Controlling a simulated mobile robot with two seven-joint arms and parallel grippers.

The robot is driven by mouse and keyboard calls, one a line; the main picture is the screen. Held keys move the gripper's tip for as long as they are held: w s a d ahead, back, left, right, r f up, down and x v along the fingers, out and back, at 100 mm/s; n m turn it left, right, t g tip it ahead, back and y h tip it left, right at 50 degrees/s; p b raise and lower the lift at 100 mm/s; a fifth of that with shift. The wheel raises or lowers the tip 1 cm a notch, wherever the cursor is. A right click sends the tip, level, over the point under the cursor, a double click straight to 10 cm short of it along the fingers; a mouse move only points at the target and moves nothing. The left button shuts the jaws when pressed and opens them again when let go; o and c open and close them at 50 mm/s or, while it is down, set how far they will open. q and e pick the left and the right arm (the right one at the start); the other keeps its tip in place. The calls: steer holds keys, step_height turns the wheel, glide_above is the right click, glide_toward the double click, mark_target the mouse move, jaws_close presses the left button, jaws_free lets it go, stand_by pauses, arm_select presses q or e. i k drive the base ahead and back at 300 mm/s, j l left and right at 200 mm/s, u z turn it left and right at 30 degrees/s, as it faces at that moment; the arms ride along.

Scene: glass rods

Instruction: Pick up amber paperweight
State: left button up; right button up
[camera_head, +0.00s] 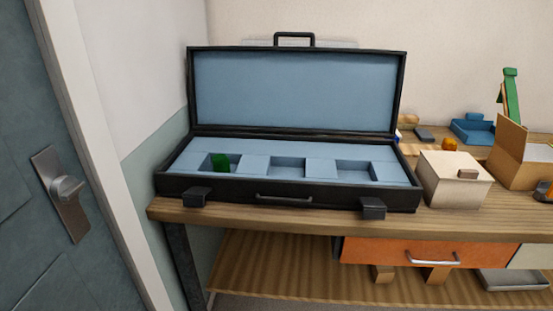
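A small amber-orange rounded object (450,144) sits at the back right of the table, behind a cream box; it may be the amber paperweight, but it is too small to be sure. Another orange piece (549,188) is cut off at the right edge, beside a dark item. Neither of my grippers is in view.
An open black case (300,203) with blue lining stands on the wooden table (290,222). A green piece (221,162) is in its left compartment; the middle and right ones look empty. The cream box (447,186), cardboard box (520,168) and blue tray (470,134) crowd the right.

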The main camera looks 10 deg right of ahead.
mark_target(450, 144)
steer(key=z, duration=1.45)
